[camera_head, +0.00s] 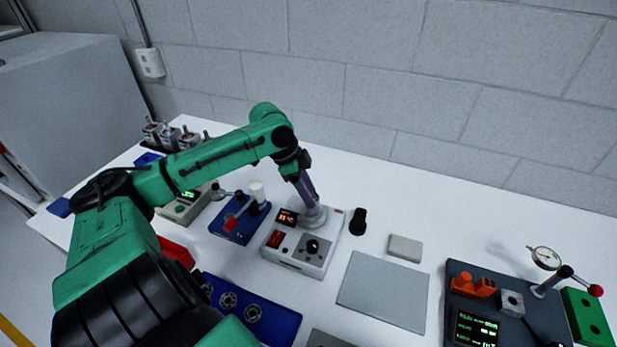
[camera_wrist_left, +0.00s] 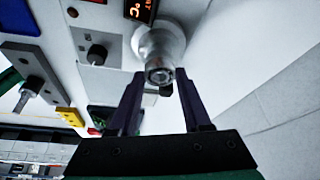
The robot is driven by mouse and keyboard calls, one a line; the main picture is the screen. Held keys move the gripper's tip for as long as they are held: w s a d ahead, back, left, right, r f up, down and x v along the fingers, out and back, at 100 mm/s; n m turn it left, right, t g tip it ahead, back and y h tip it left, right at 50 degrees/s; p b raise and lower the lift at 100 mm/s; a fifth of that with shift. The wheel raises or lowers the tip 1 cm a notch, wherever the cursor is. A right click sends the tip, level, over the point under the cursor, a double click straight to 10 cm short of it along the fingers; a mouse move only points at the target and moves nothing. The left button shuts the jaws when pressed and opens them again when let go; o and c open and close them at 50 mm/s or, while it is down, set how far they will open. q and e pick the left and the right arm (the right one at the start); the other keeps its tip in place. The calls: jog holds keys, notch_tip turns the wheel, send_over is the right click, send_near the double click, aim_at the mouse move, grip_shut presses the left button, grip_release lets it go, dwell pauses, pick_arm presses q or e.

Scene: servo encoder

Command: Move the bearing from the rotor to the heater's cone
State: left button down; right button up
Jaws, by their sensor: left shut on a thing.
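The heater (camera_head: 296,263) is a white box with a lit display, a red switch and a black knob. It also shows at the top of the wrist view (camera_wrist_left: 110,22). Its silver cone (camera_wrist_left: 160,42) stands at the back of the box. My left gripper (camera_head: 312,205) reaches down over the cone, and its dark fingers stand on either side of the cone's tip in the wrist view (camera_wrist_left: 159,76). It is shut on the bearing, a small metal ring (camera_wrist_left: 159,75) at the tip. Whether the ring sits on the cone is unclear. The rotor cannot be made out for certain. My right gripper is out of view.
A blue fixture (camera_head: 228,234) with a red handle stands left of the heater. A blue tray (camera_head: 278,322) with several rings lies in front. A grey mat (camera_head: 383,291), a small grey block (camera_head: 405,248) and a dark gauge station (camera_head: 462,270) are to the right.

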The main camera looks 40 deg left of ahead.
pick_arm(q)
jog(key=shift+f, duration=0.2)
jog(key=shift+f, duration=0.45)
grip_release()
dwell(0.4)
dwell(0.4)
notch_tip(320, 180, up, 6)
jog(key=p, duration=0.7)
jog(key=shift+f, duration=0.1)
dwell(0.4)
